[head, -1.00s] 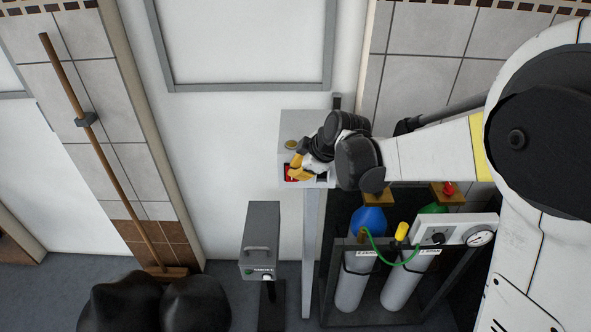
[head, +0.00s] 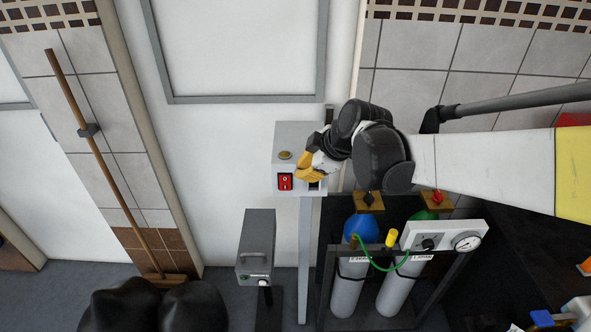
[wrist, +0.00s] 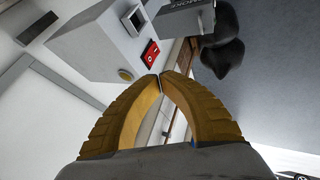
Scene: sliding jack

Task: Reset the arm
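My gripper (head: 310,172) is in front of the right side of a grey control box on a post (head: 290,143) in the head view. Its yellow fingers also show in the wrist view (wrist: 160,78), tips together with nothing visible between them. The box (wrist: 95,40) carries a red switch (wrist: 150,54), a round brass button (wrist: 125,75) and a dark square socket (wrist: 134,19). In the head view the red switch (head: 285,182) is uncovered, left of the fingers. Whether the fingers touch the box cannot be told.
Below my arm stands a rack with two gas cylinders (head: 349,285) and a gauge panel (head: 445,237). A grey machine (head: 257,245) stands left of the post. A broom (head: 105,165) leans on the tiled wall, and black sacks (head: 155,306) lie below.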

